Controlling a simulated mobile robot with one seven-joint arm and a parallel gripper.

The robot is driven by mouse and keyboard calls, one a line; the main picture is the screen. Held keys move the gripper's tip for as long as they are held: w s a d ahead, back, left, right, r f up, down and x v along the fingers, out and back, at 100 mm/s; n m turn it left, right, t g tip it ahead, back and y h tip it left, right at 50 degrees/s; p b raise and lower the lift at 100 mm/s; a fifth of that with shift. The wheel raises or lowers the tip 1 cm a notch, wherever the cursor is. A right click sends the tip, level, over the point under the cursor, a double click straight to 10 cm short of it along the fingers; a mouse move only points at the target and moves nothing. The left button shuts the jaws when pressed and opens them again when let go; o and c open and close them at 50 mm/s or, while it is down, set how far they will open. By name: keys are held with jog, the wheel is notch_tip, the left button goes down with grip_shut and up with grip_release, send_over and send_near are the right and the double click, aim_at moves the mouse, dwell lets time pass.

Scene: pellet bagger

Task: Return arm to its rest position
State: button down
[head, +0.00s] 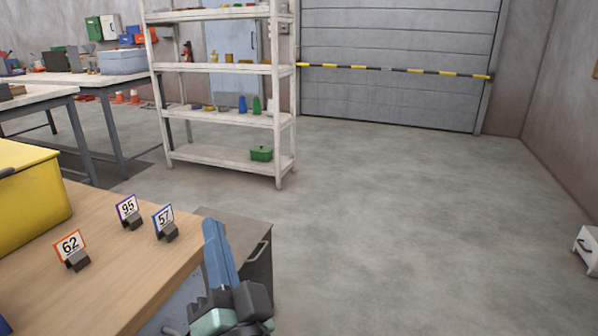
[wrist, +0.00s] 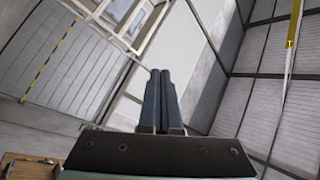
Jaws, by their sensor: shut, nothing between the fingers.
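My arm reaches up from the bottom of the head view, by the right end of the wooden bench. My gripper (head: 212,226) is at its end, with blue-grey fingers pointing up. In the wrist view the two fingers of my gripper (wrist: 160,74) lie side by side, closed, with nothing between them. Beyond the fingers the wrist view shows walls and a tilted view of the room. My gripper touches nothing that I can see.
The wooden bench (head: 120,280) holds number cards 62 (head: 70,245), 95 (head: 127,209) and 57 (head: 163,217), and a yellow box (head: 35,205). A dark cabinet (head: 255,262) stands at its right end. A white shelf rack (head: 225,158) stands behind.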

jog(key=s+d+r+n+t+h+p, duration=0.1)
jog(key=s+d+r+n+t+h, duration=0.2)
jog(key=r, duration=0.7)
jog(key=s+d+r+t+h, duration=0.2)
jog(key=s+d+r+h, duration=0.15)
jog(key=r, duration=0.65)
jog(key=s+d+r+n+t+h+p, duration=0.15)
jog(key=s+d+r, duration=0.25)
jog(key=r, duration=0.5)
notch_tip(320, 180, up, 32)
jog(key=p, duration=3.1)
jog(key=shift+t, duration=0.45)
